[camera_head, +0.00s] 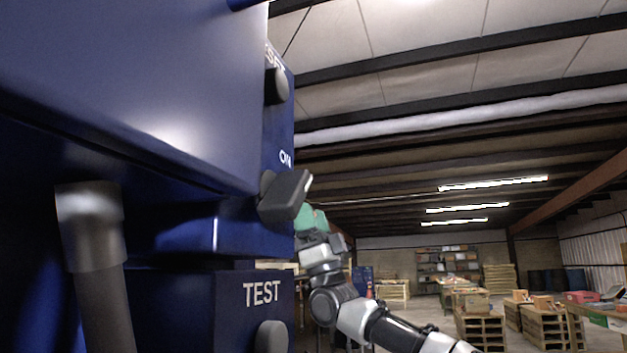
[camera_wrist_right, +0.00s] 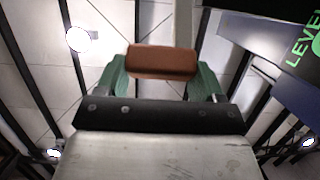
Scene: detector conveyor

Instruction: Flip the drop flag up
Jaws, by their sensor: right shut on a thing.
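My right gripper (camera_head: 312,220) has green fingers and is raised beside the blue machine, partly hidden behind a dark grey switch (camera_head: 287,195) below the "ON" label. In the right wrist view its green fingers (camera_wrist_right: 160,80) are shut on a reddish-brown block (camera_wrist_right: 162,60), one finger on each side. I cannot tell from the frames whether this block is the drop flag. It does not show in the head view. No other piece is clearly recognisable as a flag. My left gripper is out of view.
The blue machine (camera_head: 150,90) fills the left of the head view, with a grey knob (camera_head: 277,86) up high and another (camera_head: 271,337) below "TEST". A dark panel with green "LEVEL" lettering (camera_wrist_right: 300,45) is at the right wrist view's upper right. Pallets (camera_head: 480,328) stand farther back.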

